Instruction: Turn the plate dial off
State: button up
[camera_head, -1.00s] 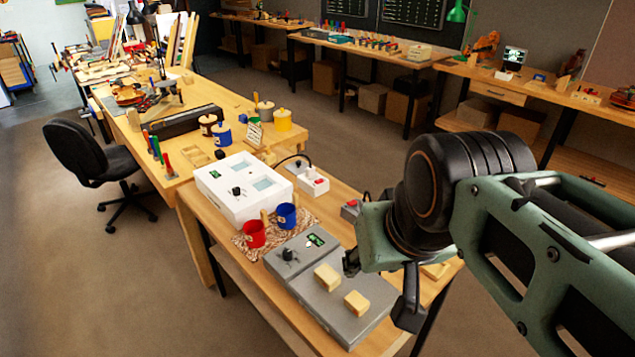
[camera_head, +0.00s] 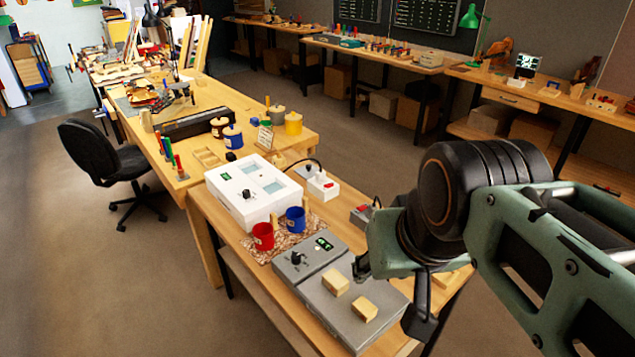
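The grey plate device (camera_head: 341,310) lies on the near wooden bench, with two pale wooden blocks (camera_head: 335,282) on its flat top. Its control end (camera_head: 322,252) carries a black dial (camera_head: 297,259) and a small display with green characters (camera_head: 324,243). A second black dial (camera_head: 247,194) is on the white box (camera_head: 268,208) behind. My gripper (camera_head: 388,296) hangs above the right side of the plate, to the right of the dial and apart from it. Its two dark fingers are spread with nothing seen between them; the arm hides part of it.
A white switch box (camera_head: 323,185) with a red switch and cable is behind. Open floor lies left of the bench.

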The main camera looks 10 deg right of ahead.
aim_at(296, 257)
jog(key=u, duration=0.35)
jog(key=i+j+z, duration=0.1)
jog(key=j+z, duration=0.2)
jog(key=i+j+z, duration=0.1)
jog(key=j+z, duration=0.2)
jog(key=j, duration=0.25)
jog(key=i+j+z, duration=0.15)
jog(key=j+z, duration=0.15)
jog(key=z, duration=0.2)
